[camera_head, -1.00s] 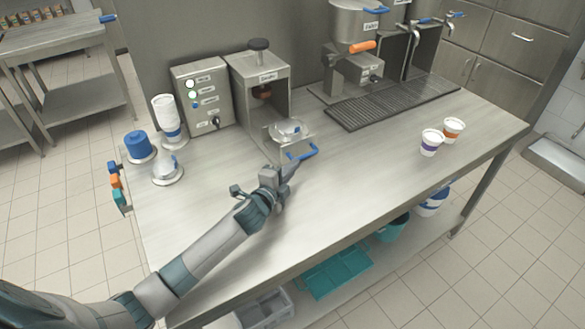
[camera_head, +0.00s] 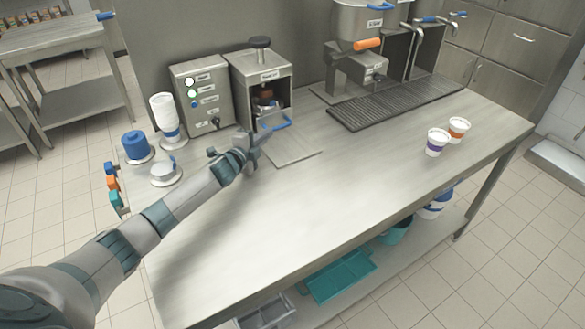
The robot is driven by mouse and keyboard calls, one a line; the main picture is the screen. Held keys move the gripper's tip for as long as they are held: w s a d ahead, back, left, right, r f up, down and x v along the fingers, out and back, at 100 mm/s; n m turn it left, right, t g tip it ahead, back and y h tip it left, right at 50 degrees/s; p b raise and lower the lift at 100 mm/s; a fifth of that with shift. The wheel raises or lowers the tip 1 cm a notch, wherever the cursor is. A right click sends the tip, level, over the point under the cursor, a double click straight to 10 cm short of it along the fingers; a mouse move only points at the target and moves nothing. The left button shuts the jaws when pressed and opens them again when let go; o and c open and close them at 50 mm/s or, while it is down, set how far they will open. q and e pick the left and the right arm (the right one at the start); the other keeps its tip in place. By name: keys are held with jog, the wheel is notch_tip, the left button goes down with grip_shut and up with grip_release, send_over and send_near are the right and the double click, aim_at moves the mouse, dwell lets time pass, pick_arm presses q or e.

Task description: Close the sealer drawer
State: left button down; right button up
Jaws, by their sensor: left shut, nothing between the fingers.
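The sealer (camera_head: 262,68) is a grey metal box with an open front and a black knob on top. Its drawer, with a blue handle (camera_head: 275,124), sits back at the sealer's mouth, with the handle just in front of the opening. What the drawer holds inside is shadowed and hard to make out. My left gripper (camera_head: 250,148) is shut and empty, just left of and in front of the handle. I cannot tell whether it touches the drawer. My right gripper is not in view.
A flat metal plate (camera_head: 290,146) lies before the sealer. A control box (camera_head: 203,94) stands to its left, with stacked cups (camera_head: 165,117) and a blue cylinder (camera_head: 137,147) farther left. Two cups (camera_head: 436,142) stand on the right. The front counter is clear.

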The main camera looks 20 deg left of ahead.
pick_arm(q)
jog(key=shift+w+a, duration=0.45)
jog(key=shift+a, duration=0.15)
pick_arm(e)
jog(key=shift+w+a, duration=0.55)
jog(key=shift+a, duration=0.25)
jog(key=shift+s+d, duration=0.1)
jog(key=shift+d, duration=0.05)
